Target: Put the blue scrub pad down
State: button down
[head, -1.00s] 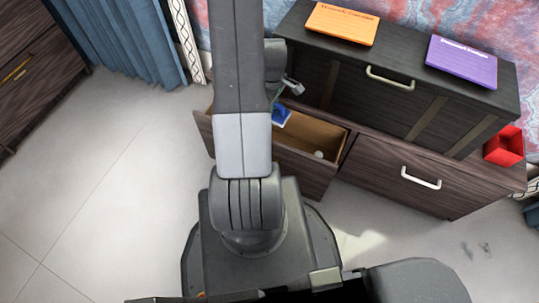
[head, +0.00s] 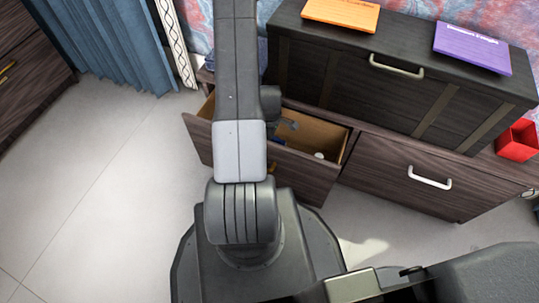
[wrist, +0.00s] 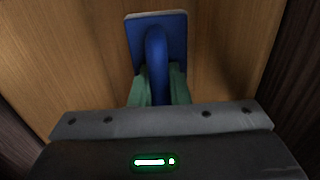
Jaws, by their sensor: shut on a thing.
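The blue scrub pad (wrist: 173,30) has a flat blue plate with a pale edge and a raised blue handle. My gripper (wrist: 158,88) is shut on the handle with its green fingers on either side. The wooden inside of the open drawer (head: 325,134) surrounds the pad in the wrist view. I cannot tell whether the pad touches the drawer floor. In the head view my arm hides the left part of the drawer, and only a small blue bit of the pad shows.
A black chest (head: 340,75) stands on the cabinet behind, with an orange book (head: 341,14) and a purple book (head: 472,48) on top. A red container (head: 517,141) is at the right.

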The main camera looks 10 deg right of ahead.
notch_tip(320, 180, down, 10)
jog(key=b, duration=0.2)
jog(key=shift+r+b, duration=0.25)
jog(key=shift+b, duration=0.05)
jog(key=shift+f, duration=0.15)
jog(key=c, duration=1.4)
grip_release()
notch_tip(320, 180, up, 12)
jog(key=p, duration=0.4)
jog(key=shift+r, duration=0.2)
jog(key=shift+f, duration=0.1)
